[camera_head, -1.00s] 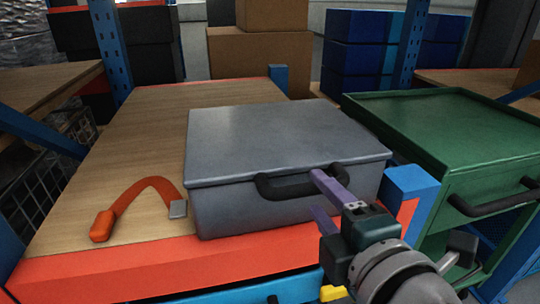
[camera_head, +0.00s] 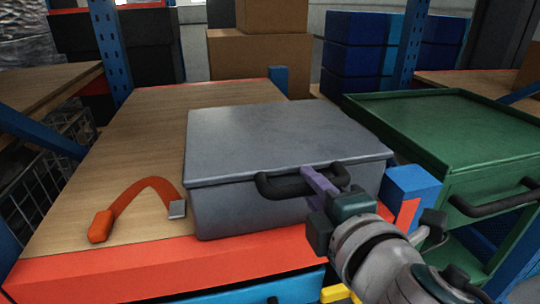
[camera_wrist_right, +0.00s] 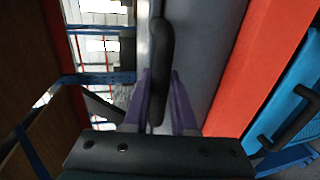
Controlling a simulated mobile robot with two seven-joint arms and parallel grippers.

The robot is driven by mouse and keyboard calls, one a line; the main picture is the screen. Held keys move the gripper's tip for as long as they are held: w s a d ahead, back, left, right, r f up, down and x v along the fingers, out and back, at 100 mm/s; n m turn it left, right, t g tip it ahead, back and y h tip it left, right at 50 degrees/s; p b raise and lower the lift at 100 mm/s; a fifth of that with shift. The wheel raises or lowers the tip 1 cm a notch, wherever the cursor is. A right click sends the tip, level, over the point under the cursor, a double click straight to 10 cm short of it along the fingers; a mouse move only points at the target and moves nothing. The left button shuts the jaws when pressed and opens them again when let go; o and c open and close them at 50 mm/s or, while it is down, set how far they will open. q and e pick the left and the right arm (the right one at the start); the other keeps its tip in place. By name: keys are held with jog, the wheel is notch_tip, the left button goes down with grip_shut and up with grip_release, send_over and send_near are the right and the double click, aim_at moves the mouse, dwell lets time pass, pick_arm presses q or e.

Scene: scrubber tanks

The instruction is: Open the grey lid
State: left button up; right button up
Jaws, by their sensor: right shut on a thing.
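The grey case with its grey lid (camera_head: 280,140) sits closed on the wooden shelf. A black handle (camera_head: 275,187) sticks out from the lid's front edge. My right gripper (camera_head: 318,180) is at the right half of this handle, its purple fingers around the bar. In the right wrist view, the handle (camera_wrist_right: 160,60) runs between the two purple fingers of the right gripper (camera_wrist_right: 160,95), which is shut on it. The fingers hide part of the handle in the head view. My left gripper is not in view.
An orange strap (camera_head: 140,200) lies on the wooden shelf (camera_head: 130,130) left of the case. A green cabinet (camera_head: 440,125) stands close on the right. A blue post (camera_head: 412,192) is by the case's front right corner. Cardboard boxes (camera_head: 260,60) stand behind.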

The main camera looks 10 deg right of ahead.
grip_shut()
dwell(0.3)
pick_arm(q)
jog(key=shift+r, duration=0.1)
pick_arm(e)
jog(key=shift+r, duration=0.1)
dwell(0.4)
